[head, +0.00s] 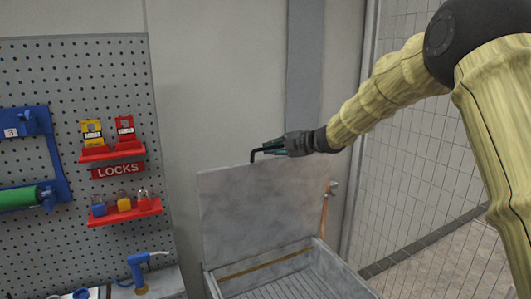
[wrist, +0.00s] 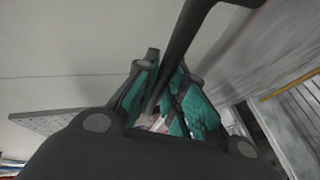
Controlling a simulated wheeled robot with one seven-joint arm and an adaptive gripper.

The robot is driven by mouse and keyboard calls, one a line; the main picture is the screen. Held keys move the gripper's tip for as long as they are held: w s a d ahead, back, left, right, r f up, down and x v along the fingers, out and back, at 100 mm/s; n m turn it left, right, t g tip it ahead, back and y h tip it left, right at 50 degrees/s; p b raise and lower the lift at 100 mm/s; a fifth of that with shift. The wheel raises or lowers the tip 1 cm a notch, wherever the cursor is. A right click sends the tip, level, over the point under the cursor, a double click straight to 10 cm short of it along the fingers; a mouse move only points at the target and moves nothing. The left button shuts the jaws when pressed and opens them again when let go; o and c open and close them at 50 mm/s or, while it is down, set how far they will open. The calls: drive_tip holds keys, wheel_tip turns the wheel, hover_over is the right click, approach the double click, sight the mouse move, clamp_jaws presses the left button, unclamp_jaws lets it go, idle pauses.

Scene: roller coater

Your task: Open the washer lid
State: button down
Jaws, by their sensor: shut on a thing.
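The washer is a grey metal basin (head: 350,280) with a ribbed inside, at the bottom centre of the head view. Its lid (head: 262,212) is a flat grey panel standing about upright at the basin's back edge, so the basin is open to view. My gripper (head: 272,150) is at the lid's top edge, shut on a dark bent bar that looks like the lid's handle (head: 254,155). In the wrist view the dark bar (wrist: 184,38) runs up from between the green-padded fingers (wrist: 165,108). The lid's streaked face (wrist: 255,55) is at the right there. Where the bar joins the lid is unclear.
A pegboard (head: 60,70) with red lock shelves (head: 125,207) and a green roll (head: 18,198) is on the left. A blue-handled nozzle (head: 138,265) stands below it.

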drive_tip(key=shift+w+a+r, duration=0.15)
drive_tip(key=shift+w+a, duration=0.2)
drive_tip(key=shift+w, duration=0.4)
drive_tip(key=shift+w+a+r, duration=0.15)
drive_tip(key=shift+w+a, duration=0.2)
drive_tip(key=shift+w, duration=0.4)
drive_tip(key=c, duration=1.8)
unclamp_jaws()
drive_tip(key=shift+o, duration=0.2)
drive_tip(key=shift+s, duration=0.1)
drive_tip(key=v, duration=1.2)
drive_tip(key=shift+d+f, duration=0.1)
